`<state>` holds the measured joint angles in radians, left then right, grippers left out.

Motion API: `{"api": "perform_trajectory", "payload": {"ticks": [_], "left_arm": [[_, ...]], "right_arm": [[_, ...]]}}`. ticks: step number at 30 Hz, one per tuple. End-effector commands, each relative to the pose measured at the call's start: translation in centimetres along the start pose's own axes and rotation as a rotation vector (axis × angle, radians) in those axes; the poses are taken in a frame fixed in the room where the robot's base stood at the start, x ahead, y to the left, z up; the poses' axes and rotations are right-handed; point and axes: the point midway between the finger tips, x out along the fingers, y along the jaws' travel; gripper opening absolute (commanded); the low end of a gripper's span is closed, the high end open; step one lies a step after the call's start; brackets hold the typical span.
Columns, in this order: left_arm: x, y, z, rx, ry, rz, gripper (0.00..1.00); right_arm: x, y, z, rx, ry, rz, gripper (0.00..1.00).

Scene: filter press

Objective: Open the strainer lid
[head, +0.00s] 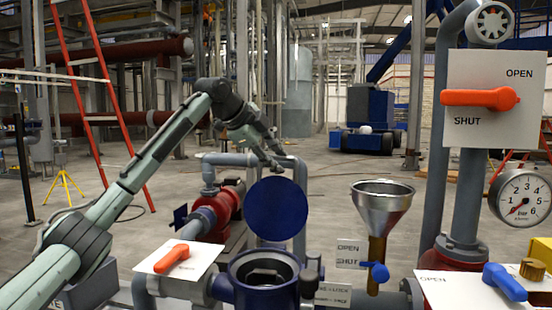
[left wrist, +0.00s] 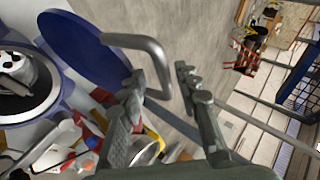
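The strainer lid (head: 275,208) is a dark blue disc standing raised on edge above the strainer body (head: 250,292), whose round mouth is uncovered. In the left wrist view the lid (left wrist: 82,48) is tilted, with a grey bent handle (left wrist: 150,50) sticking out from it. My left gripper (head: 275,160) is just above the lid's top edge. In the left wrist view its fingers (left wrist: 160,95) are spread, with the handle's bend between them and a gap beside the right finger. The strainer mouth (left wrist: 20,85) is at the left there. My right gripper is out of view.
An orange lever (head: 172,259) on a white plate is left of the strainer. A steel funnel (head: 382,205) and a blue lever (head: 378,272) stand to its right. A SHUT/OPEN panel (head: 495,130) and pressure gauge (head: 520,198) are at the far right.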

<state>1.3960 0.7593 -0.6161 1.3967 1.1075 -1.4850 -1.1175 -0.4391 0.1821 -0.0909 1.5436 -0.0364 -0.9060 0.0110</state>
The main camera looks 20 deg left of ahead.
Motion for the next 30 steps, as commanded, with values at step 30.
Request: {"api": "perform_trajectory", "payload": {"ticks": [30], "left_arm": [[-12.0, -0.1, 0.1, -0.001, 0.0, -0.003, 0.32]], "right_arm": [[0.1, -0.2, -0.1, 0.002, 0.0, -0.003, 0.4]]}}
